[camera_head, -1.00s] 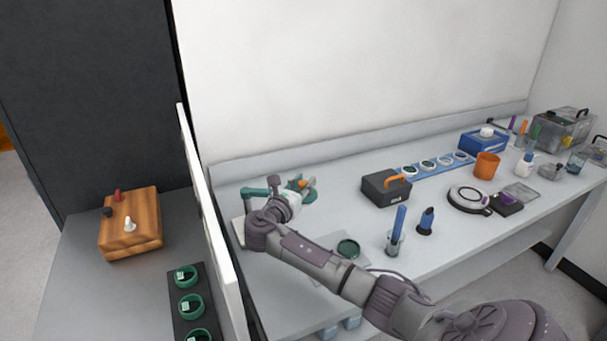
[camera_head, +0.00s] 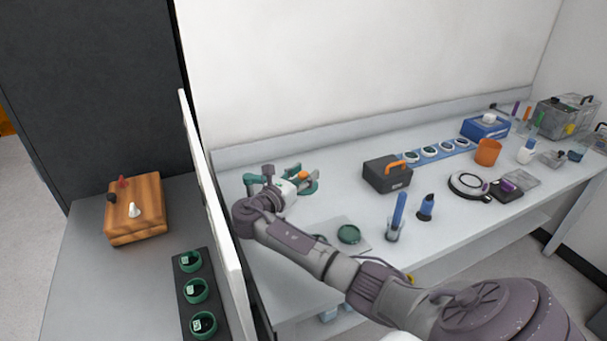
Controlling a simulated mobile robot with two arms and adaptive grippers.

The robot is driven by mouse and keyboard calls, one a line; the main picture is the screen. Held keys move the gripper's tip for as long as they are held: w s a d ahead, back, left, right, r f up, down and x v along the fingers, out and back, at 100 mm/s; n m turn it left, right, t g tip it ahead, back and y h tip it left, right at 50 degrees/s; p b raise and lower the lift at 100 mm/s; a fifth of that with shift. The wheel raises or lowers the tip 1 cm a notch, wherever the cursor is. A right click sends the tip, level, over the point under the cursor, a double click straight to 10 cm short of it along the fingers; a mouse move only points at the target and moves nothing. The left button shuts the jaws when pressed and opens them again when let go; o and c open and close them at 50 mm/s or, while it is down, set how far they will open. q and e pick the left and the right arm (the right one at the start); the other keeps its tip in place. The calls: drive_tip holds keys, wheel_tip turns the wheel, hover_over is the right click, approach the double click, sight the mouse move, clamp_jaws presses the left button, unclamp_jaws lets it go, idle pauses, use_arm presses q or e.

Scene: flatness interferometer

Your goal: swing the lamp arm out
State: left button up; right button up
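A teal fixture (camera_head: 309,187) with an orange knob (camera_head: 303,176) stands near the back left of the long bench. A teal bar (camera_head: 251,179) shows left of my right wrist. The lamp arm is probably part of this teal fixture, but I cannot tell which piece it is. My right gripper (camera_head: 293,188) is at the fixture, seen from behind. My wrist and the pale gripper body cover part of it. I cannot tell whether the fingers are open or touch anything. My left gripper is out of view.
A black box (camera_head: 386,176) with an orange handle stands right of the fixture. Green-rimmed disc (camera_head: 349,234), blue cylinder (camera_head: 398,212) and blue strip (camera_head: 417,162) are on the bench. A white partition (camera_head: 213,205) separates it from the left counter with the wooden box (camera_head: 136,213).

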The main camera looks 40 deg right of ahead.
drive_tip(key=shift+r, duration=0.15)
wheel_tip(320, 180, up, 10)
drive_tip(key=shift+f, duration=0.15)
idle(0.4)
